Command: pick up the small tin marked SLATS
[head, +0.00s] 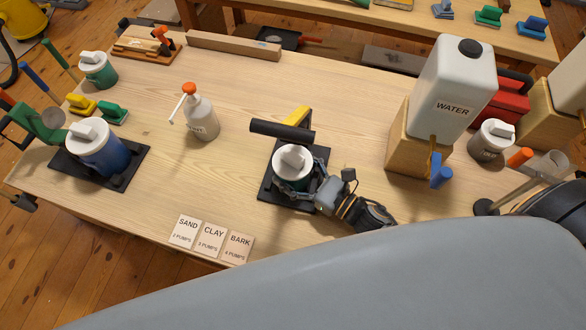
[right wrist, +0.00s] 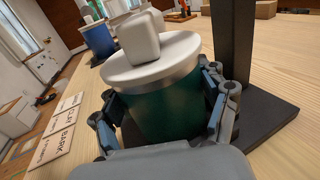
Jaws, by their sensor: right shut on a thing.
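A small dark green tin with a white lid (head: 292,161) stands upright on a black stand's base (head: 268,190) in the middle of the bench. In the right wrist view the same tin (right wrist: 165,108) fills the middle, with a white block-shaped knob on its lid. My right gripper (head: 303,180) is shut around its body, one finger on each side; in the right wrist view the gripper (right wrist: 162,95) shows both fingers against the tin. No SLATS marking is readable on any tin. My left gripper is not in view.
The stand's yellow-and-black lever (head: 290,126) rises just behind the tin. A blue tin (head: 110,160) sits on a black base at left, a green tin (head: 98,73) behind it, a grey tin (head: 492,146) at right. A water tank (head: 450,85) and pump bottle (head: 201,118) flank clear bench.

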